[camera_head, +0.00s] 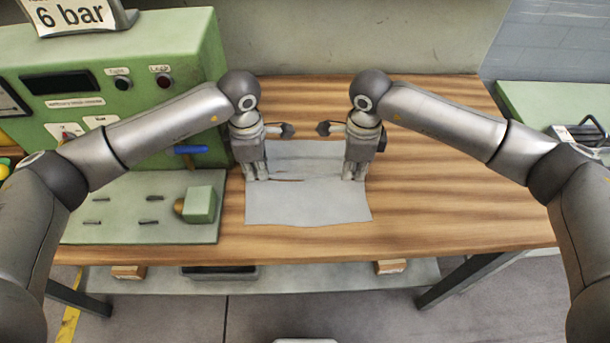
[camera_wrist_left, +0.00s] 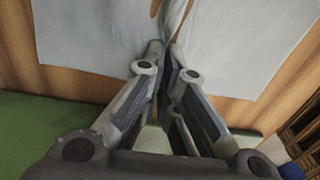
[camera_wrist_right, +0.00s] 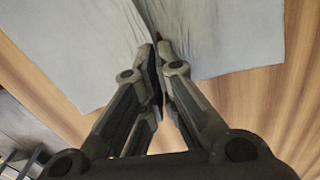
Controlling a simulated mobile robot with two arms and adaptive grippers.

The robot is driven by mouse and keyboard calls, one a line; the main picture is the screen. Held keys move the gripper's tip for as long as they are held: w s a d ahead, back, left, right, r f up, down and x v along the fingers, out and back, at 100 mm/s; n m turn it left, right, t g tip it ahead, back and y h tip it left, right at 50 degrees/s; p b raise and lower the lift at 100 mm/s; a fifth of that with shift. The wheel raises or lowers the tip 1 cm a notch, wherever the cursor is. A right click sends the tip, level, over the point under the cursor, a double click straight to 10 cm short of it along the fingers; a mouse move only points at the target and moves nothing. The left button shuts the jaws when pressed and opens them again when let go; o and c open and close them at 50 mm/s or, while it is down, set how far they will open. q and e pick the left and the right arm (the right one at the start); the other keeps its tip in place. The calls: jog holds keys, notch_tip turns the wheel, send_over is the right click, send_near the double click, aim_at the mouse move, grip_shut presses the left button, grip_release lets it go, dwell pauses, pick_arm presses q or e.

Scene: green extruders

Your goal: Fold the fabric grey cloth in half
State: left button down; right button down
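The grey cloth (camera_head: 308,205) lies on the wooden table in front of me, with a crease and a thin strip of wood showing across it between the grippers. My left gripper (camera_head: 257,178) points down at the left end of this crease. In the left wrist view its fingertips (camera_wrist_left: 165,48) are nearly together, with cloth (camera_wrist_left: 90,35) drawn in at them. My right gripper (camera_head: 353,178) points down at the right end. In the right wrist view its fingertips (camera_wrist_right: 158,45) close on the crease of the cloth (camera_wrist_right: 215,35). The pinched fabric itself is mostly hidden by the fingers.
A green machine panel (camera_head: 150,95) and its green base plate (camera_head: 150,225) with a small green block (camera_head: 199,204) stand at the left, close to the cloth. The wooden table (camera_head: 450,200) is clear to the right. A wall is behind.

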pick_arm(q)
jog(key=shift+r, duration=0.1)
pick_arm(e)
jog(key=shift+r, duration=0.1)
